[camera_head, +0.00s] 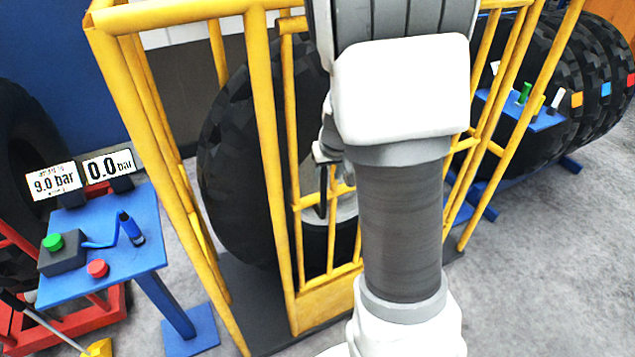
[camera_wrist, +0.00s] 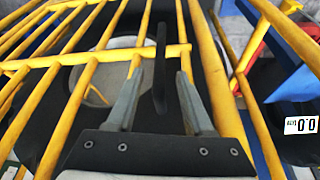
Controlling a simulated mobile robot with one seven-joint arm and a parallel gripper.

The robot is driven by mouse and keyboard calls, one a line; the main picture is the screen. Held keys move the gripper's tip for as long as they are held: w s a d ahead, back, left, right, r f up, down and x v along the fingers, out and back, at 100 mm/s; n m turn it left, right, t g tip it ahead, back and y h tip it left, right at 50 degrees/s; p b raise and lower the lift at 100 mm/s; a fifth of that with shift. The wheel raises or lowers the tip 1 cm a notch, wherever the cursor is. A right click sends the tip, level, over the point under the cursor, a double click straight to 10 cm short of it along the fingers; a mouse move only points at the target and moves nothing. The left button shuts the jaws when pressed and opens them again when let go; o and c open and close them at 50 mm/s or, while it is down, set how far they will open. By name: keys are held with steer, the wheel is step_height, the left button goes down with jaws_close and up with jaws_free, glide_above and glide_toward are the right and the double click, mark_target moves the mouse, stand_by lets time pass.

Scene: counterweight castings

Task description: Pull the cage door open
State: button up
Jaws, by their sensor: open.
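The yellow barred cage (camera_head: 265,150) stands around a large black tyre (camera_head: 235,170). Its door (camera_head: 297,235) is a panel of yellow bars, and it appears closed. A dark upright handle (camera_wrist: 160,60) on the door shows in the wrist view; in the head view a dark bar (camera_head: 322,192) there is partly hidden by my arm. My gripper (camera_wrist: 158,72) is open, with one finger on each side of the handle. A gap shows between the handle and each finger. In the head view my arm covers most of the gripper.
A blue stand (camera_head: 105,250) with pressure displays, buttons and a blue tool is left of the cage. A blue shelf (camera_head: 520,110) and more tyres (camera_head: 590,75) are at the right. Grey floor (camera_head: 560,270) is clear at the lower right.

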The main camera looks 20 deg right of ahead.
mark_target(325, 183)
steer(key=b+x, duration=0.1)
steer(key=x, duration=0.6)
steer(key=shift+f, duration=0.1)
steer(key=shift+c, duration=0.4)
jaws_close()
stand_by(0.9)
